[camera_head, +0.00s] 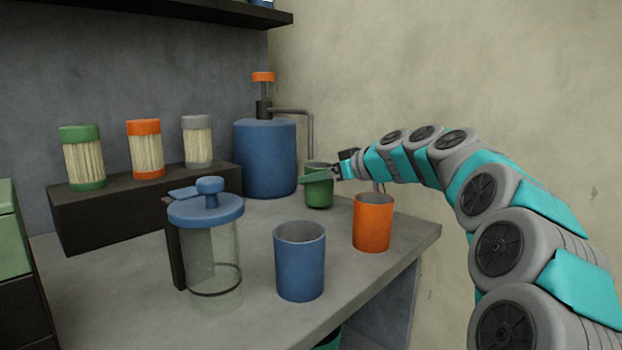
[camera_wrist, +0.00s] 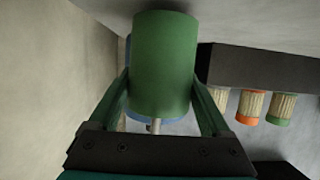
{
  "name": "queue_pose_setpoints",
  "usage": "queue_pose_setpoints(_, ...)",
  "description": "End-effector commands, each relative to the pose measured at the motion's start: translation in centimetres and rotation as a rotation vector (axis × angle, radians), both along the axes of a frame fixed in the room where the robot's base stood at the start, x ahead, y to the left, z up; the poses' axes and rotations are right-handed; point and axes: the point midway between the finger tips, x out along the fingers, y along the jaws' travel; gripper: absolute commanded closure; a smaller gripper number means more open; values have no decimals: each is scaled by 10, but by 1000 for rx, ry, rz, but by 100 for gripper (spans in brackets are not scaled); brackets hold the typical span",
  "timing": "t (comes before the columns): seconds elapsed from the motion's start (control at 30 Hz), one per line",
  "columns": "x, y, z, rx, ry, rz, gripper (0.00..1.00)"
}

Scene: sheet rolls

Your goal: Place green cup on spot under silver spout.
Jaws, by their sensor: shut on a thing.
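The green cup (camera_head: 319,191) is at the back right of the grey table, close to the blue dispenser (camera_head: 265,157). The silver spout (camera_head: 309,122) reaches right from the dispenser's pump and bends down above the cup. My gripper (camera_head: 322,177) is shut on the cup, with a finger along its side. In the wrist view the green cup (camera_wrist: 165,62) fills the space between both fingers (camera_wrist: 160,100). The dispenser shows behind it, mostly hidden. Whether the cup touches the table is unclear, and the spot under it is hidden.
An orange cup (camera_head: 373,222) and a blue cup (camera_head: 300,261) stand nearer the front edge of the table (camera_head: 383,257). A clear jar with a blue lid (camera_head: 206,209) stands left. Several straw-like holders line a dark ledge (camera_head: 140,205). A wall is at the right.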

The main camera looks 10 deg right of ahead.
Motion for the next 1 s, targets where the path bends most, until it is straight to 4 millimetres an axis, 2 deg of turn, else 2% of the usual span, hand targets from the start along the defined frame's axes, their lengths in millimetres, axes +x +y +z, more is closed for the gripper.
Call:
queue_pose_setpoints(0.27, 25, 18, -1, 0, 2, 1, 81)
queue_pose_setpoints(0.43, 23, 17, -12, 2, 1, -1, 81)
queue_pose_setpoints(0.83, 23, 17, -16, 1, -1, 0, 81)
queue_pose_setpoints(0.87, 23, 17, -15, 0, 0, 0, 15)
queue_pose_setpoints(1.0, 23, 17, -15, 0, 0, 0, 0)
